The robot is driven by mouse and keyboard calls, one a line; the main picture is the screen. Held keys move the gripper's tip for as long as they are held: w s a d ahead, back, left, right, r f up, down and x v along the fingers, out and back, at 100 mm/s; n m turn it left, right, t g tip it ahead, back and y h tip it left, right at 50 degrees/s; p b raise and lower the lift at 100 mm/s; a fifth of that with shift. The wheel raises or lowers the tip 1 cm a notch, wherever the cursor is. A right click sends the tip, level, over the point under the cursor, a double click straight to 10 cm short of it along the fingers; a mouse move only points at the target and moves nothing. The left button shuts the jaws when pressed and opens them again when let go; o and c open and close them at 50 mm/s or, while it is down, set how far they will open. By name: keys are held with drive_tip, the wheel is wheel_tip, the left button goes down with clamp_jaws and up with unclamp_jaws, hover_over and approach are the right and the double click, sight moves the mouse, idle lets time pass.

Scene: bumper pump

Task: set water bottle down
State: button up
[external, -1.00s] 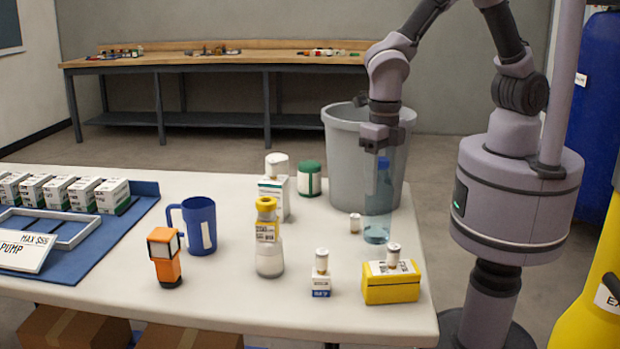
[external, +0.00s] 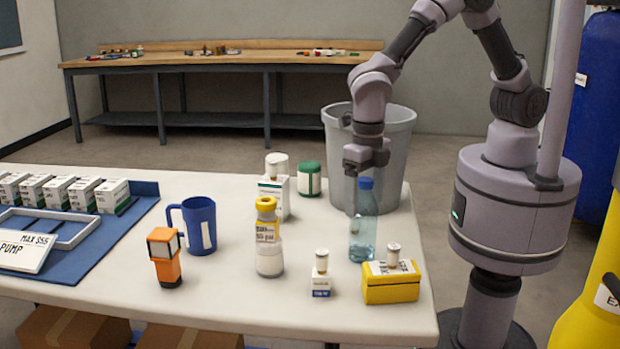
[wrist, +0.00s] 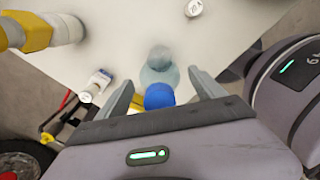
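The water bottle (external: 363,222) is clear blue with a blue cap. It stands about upright on the white table (external: 215,290), just behind the yellow box (external: 391,284). My gripper (external: 358,190) is right at the bottle's upper part, pointing down from behind it. In the wrist view, the bottle (wrist: 158,76) shows cap-first between the two fingers of my gripper (wrist: 164,92). The fingers are spread, with gaps on both sides of the cap. The bottle hides part of the fingers in the external view.
A small vial stands on the yellow box, and another vial on a small white box (external: 320,286). A yellow-capped bottle (external: 268,240), a blue mug (external: 198,226) and an orange device (external: 165,258) stand to the left. A grey bin (external: 400,140) is behind my gripper.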

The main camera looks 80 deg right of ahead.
wheel_tip(320, 180, up, 12)
drive_tip(key=p, duration=0.5)
drive_tip(key=shift+r, duration=0.25)
drive_tip(key=s+d+r+m+t+y, duration=0.15)
drive_tip(key=s+d+r+m, duration=0.25)
drive_tip(key=d+r+m, duration=0.4)
drive_tip(key=s+d+r+m+t+y, duration=0.1)
drive_tip(key=s+d+r+m+t, duration=0.1)
drive_tip(key=s+d+r+m, duration=0.65)
drive_tip(key=s+d+f+m+t, duration=0.2)
drive_tip(key=s+d+f+m, duration=0.1)
drive_tip(key=m, duration=1.3)
drive_tip(key=shift+s+d+f+m+b, duration=0.3)
drive_tip(key=shift+s+f+m, duration=0.05)
drive_tip(key=shift+s, duration=0.3)
drive_tip(key=shift+h, duration=0.25)
